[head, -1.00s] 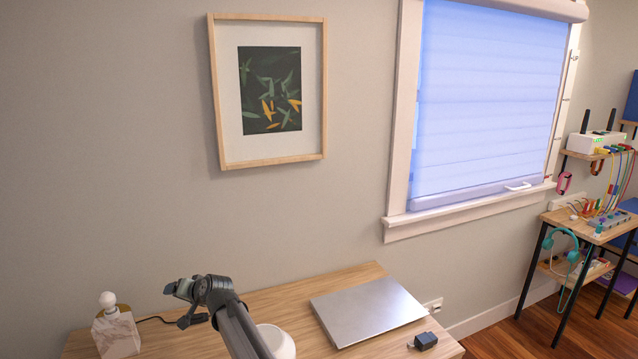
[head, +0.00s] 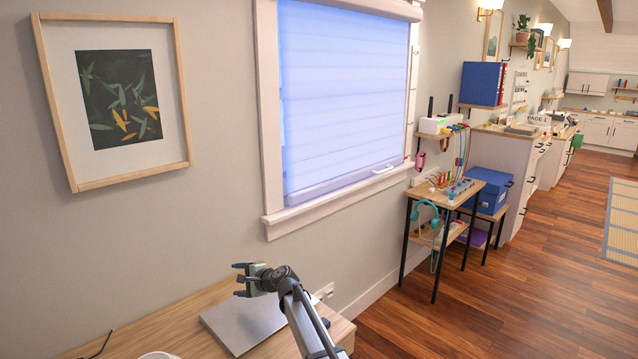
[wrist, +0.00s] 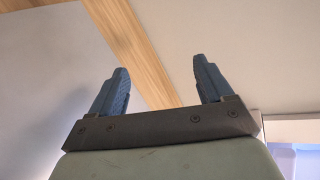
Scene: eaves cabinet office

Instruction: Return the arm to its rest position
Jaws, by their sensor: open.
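My gripper (head: 242,280) shows in the head view at the lower middle, raised in front of the wall and over the desk area, pointing left. In the wrist view its two blue fingers (wrist: 160,88) stand well apart with nothing between them. The wrist view faces pale surfaces and a wooden beam, with a bright window-like patch at the lower right. My arm is bent and comes up from the bottom edge of the head view.
A wooden desk (head: 185,318) is below, with a silver laptop (head: 245,322) partly behind my arm. A framed picture (head: 120,100) and a window with a blue blind (head: 340,95) are on the wall. A small table (head: 445,195) with cables and headphones stands right. The wooden floor (head: 540,290) is clear.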

